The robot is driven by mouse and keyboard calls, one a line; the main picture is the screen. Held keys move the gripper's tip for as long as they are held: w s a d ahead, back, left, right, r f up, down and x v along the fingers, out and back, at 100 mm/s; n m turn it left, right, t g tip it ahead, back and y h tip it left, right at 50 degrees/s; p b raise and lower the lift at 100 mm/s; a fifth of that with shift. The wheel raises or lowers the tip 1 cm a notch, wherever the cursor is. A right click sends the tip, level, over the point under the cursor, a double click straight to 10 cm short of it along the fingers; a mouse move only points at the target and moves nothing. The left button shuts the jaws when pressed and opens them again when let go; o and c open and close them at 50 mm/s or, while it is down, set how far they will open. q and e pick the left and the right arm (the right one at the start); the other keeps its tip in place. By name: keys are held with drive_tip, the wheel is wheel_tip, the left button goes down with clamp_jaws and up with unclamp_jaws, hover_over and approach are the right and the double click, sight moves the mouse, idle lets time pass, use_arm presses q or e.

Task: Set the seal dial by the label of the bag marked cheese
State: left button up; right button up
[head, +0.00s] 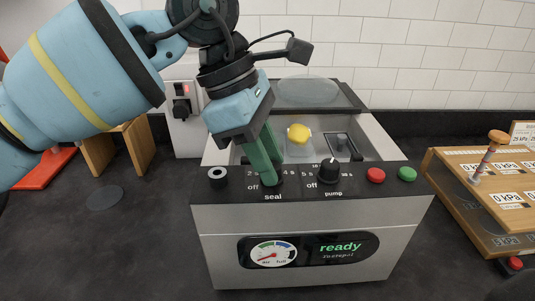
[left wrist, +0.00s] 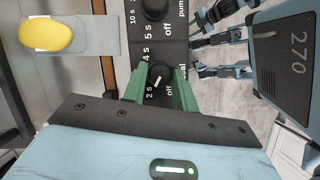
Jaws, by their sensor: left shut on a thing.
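The seal dial (left wrist: 160,72) is a black knob with a white mark on the front panel of the grey sealing machine (head: 310,235). My left gripper (head: 272,180) is shut on it from above, its green fingers on either side. In the left wrist view the white mark slants toward the "2 s" print; the exact setting is hard to tell. A yellow piece (head: 299,133) lies in a clear bag (left wrist: 90,35) in the machine's open chamber. I cannot read a cheese label on it.
The pump dial (head: 329,170), a red button (head: 376,175) and a green button (head: 407,174) sit right of the seal dial. The display (head: 341,247) reads "ready". A wooden case with kPa labels (head: 503,182) stands at the right. Dark counter (head: 110,245) is clear at the left.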

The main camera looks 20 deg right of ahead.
use_arm(q)
drive_tip(key=o, duration=1)
drive_tip(key=shift+r, duration=0.1)
drive_tip(key=v, duration=0.7)
drive_tip(key=shift+w+a+r, duration=0.1)
drive_tip(key=shift+r, duration=0.15)
drive_tip(key=shift+f, duration=0.1)
